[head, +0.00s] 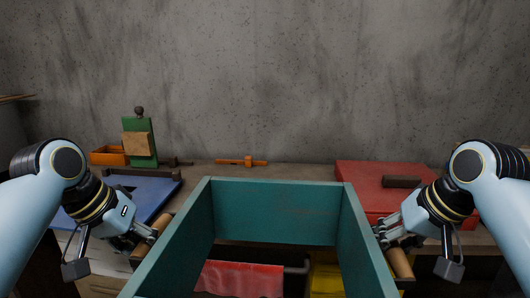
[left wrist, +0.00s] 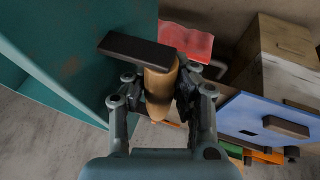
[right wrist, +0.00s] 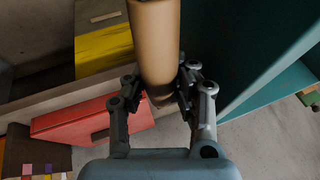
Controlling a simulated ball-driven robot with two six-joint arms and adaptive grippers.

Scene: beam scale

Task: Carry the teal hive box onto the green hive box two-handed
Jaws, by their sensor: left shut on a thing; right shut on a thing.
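The teal hive box (head: 278,212) is an open frame at the front middle of the head view; its near side is cut off. My left gripper (head: 152,237) is shut on the wooden handle on its left side. In the left wrist view the fingers close around that handle (left wrist: 161,85), next to the teal wall (left wrist: 75,60). My right gripper (head: 388,236) is shut on the right wooden handle (head: 400,263), which also shows in the right wrist view (right wrist: 155,40). The box looks held up, roughly level. I cannot make out the green hive box in any view.
A red cloth (head: 238,279) and a yellow surface (head: 326,276) show through the box. A blue lid (head: 140,193) lies left on the bench, a red lidded box (head: 370,180) right. Behind are an orange tray (head: 108,156), a green upright piece (head: 141,133) and an orange tool (head: 242,161).

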